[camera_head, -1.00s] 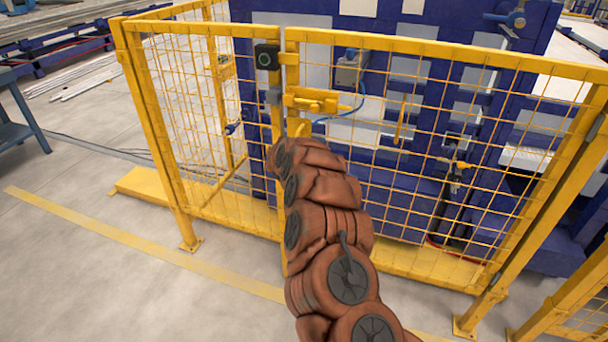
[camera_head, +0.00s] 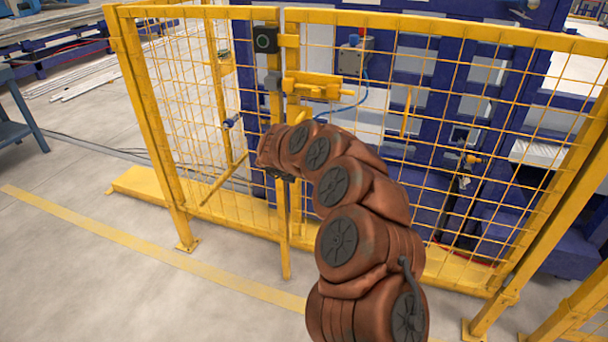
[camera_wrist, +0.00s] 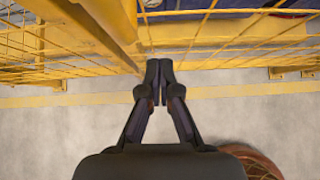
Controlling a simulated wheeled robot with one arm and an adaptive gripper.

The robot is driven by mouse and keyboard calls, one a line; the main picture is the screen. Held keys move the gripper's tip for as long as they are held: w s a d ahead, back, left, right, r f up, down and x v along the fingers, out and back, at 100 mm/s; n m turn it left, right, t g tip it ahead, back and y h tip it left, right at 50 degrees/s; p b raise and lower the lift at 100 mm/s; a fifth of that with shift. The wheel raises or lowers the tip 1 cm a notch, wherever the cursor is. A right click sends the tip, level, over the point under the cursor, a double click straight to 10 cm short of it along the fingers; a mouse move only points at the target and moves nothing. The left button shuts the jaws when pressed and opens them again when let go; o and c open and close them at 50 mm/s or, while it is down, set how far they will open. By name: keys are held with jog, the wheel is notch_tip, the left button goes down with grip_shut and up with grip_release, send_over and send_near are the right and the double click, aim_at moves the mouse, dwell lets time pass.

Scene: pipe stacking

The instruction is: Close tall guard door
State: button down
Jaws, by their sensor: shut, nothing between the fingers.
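The tall guard door is a yellow-framed mesh panel (camera_head: 405,118) on the right, with a yellow latch handle (camera_head: 318,86) near its left edge. Its left upright stands beside the yellow post (camera_head: 272,98) of the left mesh panel, with only a thin gap showing at the top. I cannot tell whether it is latched. My gripper (camera_wrist: 159,68) is shut and empty in the wrist view, its tips close to the yellow frame and mesh; contact is unclear. In the head view my arm's wrist covers the lower part of the post and most of the gripper.
A black switch box (camera_head: 266,39) sits on the post top. Blue machinery (camera_head: 425,70) stands behind the mesh. A yellow base rail (camera_head: 150,185) runs along the floor. The floor in front is clear, with a yellow line (camera_head: 130,240). A blue table (camera_head: 17,130) is at the left.

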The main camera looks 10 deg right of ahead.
jog(key=v, duration=0.7)
jog(key=shift+s+b, duration=0.4)
jog(key=shift+s, duration=0.05)
jog(key=shift+a+r, duration=0.1)
jog(key=shift+r, duration=0.05)
